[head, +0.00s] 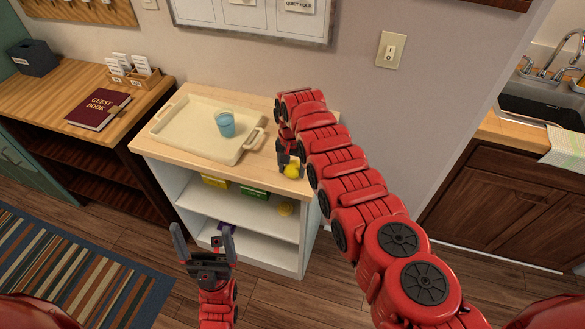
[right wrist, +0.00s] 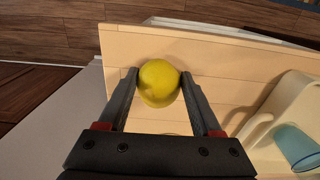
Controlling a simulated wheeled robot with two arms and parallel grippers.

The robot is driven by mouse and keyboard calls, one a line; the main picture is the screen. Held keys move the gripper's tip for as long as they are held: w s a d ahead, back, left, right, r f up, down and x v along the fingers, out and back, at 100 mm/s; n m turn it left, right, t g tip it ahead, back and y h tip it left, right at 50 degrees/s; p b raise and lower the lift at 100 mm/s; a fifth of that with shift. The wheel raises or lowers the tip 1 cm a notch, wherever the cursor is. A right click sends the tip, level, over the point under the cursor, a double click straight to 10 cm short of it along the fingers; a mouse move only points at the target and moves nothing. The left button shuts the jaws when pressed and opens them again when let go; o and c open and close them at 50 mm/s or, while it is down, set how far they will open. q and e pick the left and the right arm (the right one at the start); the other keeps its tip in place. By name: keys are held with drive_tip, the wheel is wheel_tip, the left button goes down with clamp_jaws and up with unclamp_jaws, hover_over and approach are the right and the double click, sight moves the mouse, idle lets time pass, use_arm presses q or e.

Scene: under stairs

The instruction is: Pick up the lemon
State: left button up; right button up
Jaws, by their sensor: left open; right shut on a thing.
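The yellow lemon (head: 292,171) is at the right front of the wooden top of the white shelf unit (head: 285,259). My right gripper (head: 289,163) reaches down over it. In the right wrist view the lemon (right wrist: 159,82) sits between the two fingertips of my right gripper (right wrist: 159,84), which is shut on it. I cannot tell whether the lemon touches the wooden top. My left gripper (head: 203,240) is open and empty, in front of the shelf unit.
A cream tray (head: 180,124) with a blue cup (head: 225,123) stands left of the lemon. Lower shelves hold a yellow box (head: 214,181), a green box (head: 254,193) and a round yellow thing (head: 285,209). A desk with a guest book (head: 98,109) is at left.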

sight(291, 168)
drive_tip(key=shift+r, duration=0.7)
drive_tip(key=shift+w+r+b, duration=0.1)
drive_tip(key=shift+r+b, duration=0.4)
drive_tip(key=shift+b, duration=0.45)
drive_tip(key=shift+s+r+p, duration=0.45)
drive_tip(key=shift+r+p, duration=0.1)
drive_tip(key=shift+r, duration=0.1)
drive_tip(key=s+a+p, duration=0.2)
drive_tip(key=s+p, duration=0.1)
drive_tip(key=s, duration=0.4)
drive_tip(key=s+a+r+p, duration=0.1)
drive_tip(key=s+p, duration=0.2)
drive_tip(key=s, duration=0.5)
drive_tip(key=shift+a+r, duration=0.15)
drive_tip(key=shift+a, duration=0.2)
